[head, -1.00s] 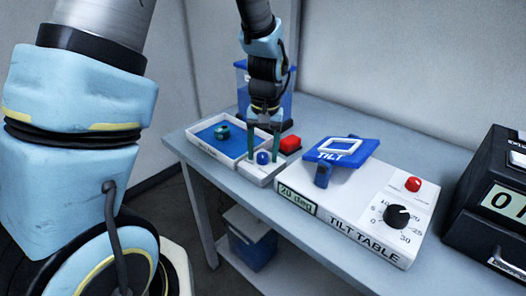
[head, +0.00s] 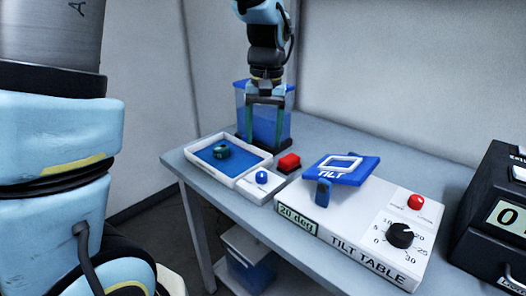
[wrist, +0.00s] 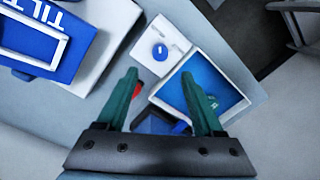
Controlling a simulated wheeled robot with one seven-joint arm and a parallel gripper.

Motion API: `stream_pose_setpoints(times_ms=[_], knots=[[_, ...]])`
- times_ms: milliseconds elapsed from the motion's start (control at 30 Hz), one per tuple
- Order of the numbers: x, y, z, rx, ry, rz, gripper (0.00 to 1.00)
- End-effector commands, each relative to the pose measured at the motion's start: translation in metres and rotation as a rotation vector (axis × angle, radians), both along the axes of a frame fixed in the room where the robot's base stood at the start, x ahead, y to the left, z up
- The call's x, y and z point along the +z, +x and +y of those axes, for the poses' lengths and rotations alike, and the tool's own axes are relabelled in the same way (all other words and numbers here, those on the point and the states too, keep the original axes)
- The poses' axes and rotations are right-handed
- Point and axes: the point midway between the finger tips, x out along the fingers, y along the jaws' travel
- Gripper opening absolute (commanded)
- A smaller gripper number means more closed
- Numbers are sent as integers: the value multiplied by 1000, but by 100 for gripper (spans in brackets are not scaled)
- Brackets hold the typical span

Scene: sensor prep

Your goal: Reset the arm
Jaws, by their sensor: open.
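My gripper (head: 266,118) hangs above the far left part of the table in the head view, its two green fingers pointing down. It is open, with nothing between the fingers. In the wrist view the gripper (wrist: 163,98) shows its fingers spread apart over the table. The small white box with a blue knob (head: 261,178) and the white tray (head: 202,170) lie below and nearer the head camera. A dark green ring-like part (head: 221,151) sits on the tray's blue floor.
A blue bin (head: 285,120) stands behind my gripper. The tilt table (head: 362,252), with a tilted blue plate (head: 335,176), stands to the right. A black display unit (head: 478,237) is at the far right.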

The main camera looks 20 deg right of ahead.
Motion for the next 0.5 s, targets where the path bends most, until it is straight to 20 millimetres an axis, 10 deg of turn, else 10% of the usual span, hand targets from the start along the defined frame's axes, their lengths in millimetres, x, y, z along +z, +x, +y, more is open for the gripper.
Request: stream_pose_setpoints(times_ms=[500], knots=[[6,0,0,0,0,0,69]])
